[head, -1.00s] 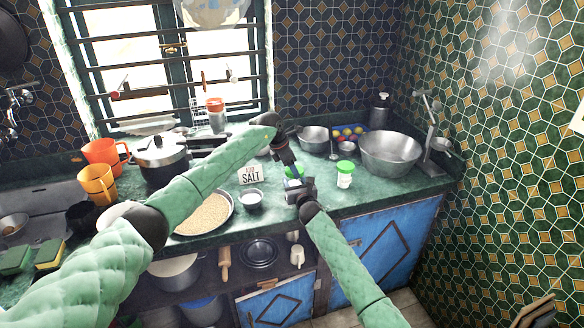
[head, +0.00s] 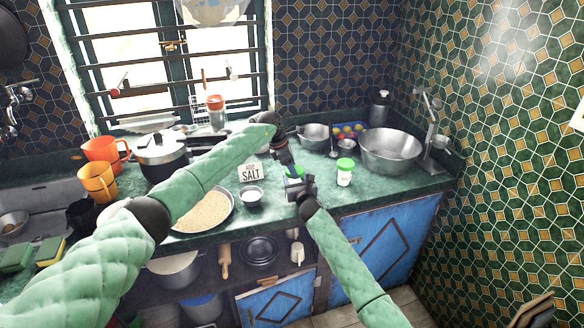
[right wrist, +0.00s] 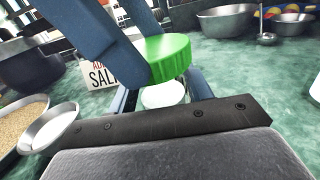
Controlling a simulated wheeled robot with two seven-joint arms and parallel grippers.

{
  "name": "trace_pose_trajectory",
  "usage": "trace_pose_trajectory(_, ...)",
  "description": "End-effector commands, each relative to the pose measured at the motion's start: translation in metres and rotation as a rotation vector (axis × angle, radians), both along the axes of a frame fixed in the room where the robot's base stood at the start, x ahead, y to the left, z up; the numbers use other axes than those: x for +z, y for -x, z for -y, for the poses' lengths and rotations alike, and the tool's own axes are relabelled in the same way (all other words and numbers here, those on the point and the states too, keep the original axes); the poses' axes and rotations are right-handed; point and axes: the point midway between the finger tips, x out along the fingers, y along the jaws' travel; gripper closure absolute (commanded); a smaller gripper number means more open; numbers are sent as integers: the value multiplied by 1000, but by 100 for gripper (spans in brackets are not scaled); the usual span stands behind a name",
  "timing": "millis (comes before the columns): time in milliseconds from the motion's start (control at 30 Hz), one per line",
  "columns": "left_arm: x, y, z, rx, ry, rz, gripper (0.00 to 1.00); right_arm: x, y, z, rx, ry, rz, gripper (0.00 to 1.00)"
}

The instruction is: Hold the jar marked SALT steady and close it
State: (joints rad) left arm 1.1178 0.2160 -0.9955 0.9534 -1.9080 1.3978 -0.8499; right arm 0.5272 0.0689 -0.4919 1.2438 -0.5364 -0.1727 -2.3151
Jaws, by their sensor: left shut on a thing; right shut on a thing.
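A jar with a white top or mouth (right wrist: 163,96) stands between the fingers of my right gripper (head: 302,187), which is shut on it over the counter's front part. Its label is hidden, so I cannot read SALT on it. A green lid (right wrist: 168,58) is just above the jar; it also shows in the head view (head: 295,172). My left gripper (head: 287,160) comes down from above and is shut on the lid. The lid looks slightly tilted in the right wrist view. I cannot tell whether it touches the jar.
A card reading ADD SALT (head: 250,172) stands to the left, behind a small bowl of white stuff (head: 251,196). Another green-lidded jar (head: 345,172) stands close on the right. A tray of grain (head: 205,213), a pressure cooker (head: 163,155) and a large metal bowl (head: 390,151) are around.

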Motion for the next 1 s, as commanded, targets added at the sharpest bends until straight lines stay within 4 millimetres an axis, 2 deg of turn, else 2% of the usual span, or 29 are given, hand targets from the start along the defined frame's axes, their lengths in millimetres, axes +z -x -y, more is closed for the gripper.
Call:
trace_pose_trajectory(633, -1, -8, 3, -791, 0, -4, 64, 0, 0, 0, 1, 2, 1, 100)
trace_pose_trajectory(800, -1, -9, 3, -924, 2, -3, 64, 0, 0, -1, 1, 1, 1, 100)
trace_pose_trajectory(1000, 0, -9, 1, -970, 6, -1, 64, 0, 0, -1, 1, 1, 1, 100)
